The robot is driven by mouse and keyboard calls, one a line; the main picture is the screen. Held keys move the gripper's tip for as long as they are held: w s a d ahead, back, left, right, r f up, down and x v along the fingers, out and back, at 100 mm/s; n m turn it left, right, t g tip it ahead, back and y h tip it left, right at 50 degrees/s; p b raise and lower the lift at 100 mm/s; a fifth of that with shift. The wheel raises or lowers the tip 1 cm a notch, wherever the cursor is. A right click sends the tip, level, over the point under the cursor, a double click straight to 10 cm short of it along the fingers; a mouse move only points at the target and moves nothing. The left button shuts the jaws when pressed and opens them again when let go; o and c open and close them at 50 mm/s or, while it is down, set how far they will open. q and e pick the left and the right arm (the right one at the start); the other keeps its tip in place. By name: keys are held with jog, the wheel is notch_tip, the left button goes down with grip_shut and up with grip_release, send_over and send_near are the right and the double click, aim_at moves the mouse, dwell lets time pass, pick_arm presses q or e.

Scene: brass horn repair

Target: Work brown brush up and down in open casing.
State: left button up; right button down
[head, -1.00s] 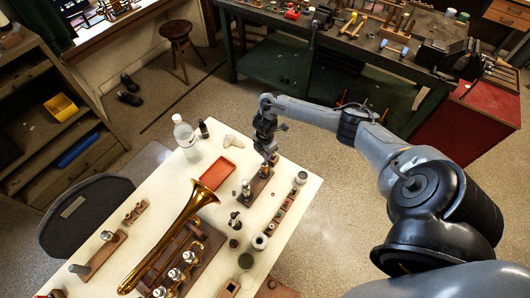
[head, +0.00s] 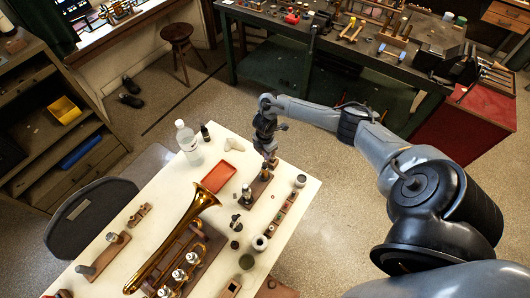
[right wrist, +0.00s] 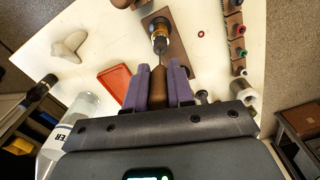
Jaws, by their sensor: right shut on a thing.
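My right gripper (right wrist: 158,92) is shut on the brown brush (right wrist: 158,80), whose handle stands between the purple fingers in the right wrist view. The brush points at a small brass-and-silver casing (right wrist: 160,28) on a brown wooden block (right wrist: 182,57). Its far end lines up with the casing; I cannot tell how deep it sits. In the head view the right gripper (head: 270,157) is over the far end of the block (head: 261,184), pointing down. The brass horn (head: 180,235) lies to the left on the white table. My left gripper is not in view.
An orange tray (head: 218,177) and a clear bottle (head: 188,143) stand left of the block. A rack of small parts (head: 283,215) and several little cups line the table's right edge. Bare table shows between tray and horn.

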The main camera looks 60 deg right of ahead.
jog(key=shift+f, duration=0.15)
jog(key=shift+f+b, duration=1.3)
jog(key=shift+f, duration=0.4)
jog(key=shift+r, duration=0.2)
jog(key=shift+r+p, duration=0.5)
jog(key=shift+p, duration=0.2)
jog(key=shift+r+p, duration=1.15)
jog(key=shift+p, duration=0.05)
jog(key=shift+f, duration=0.1)
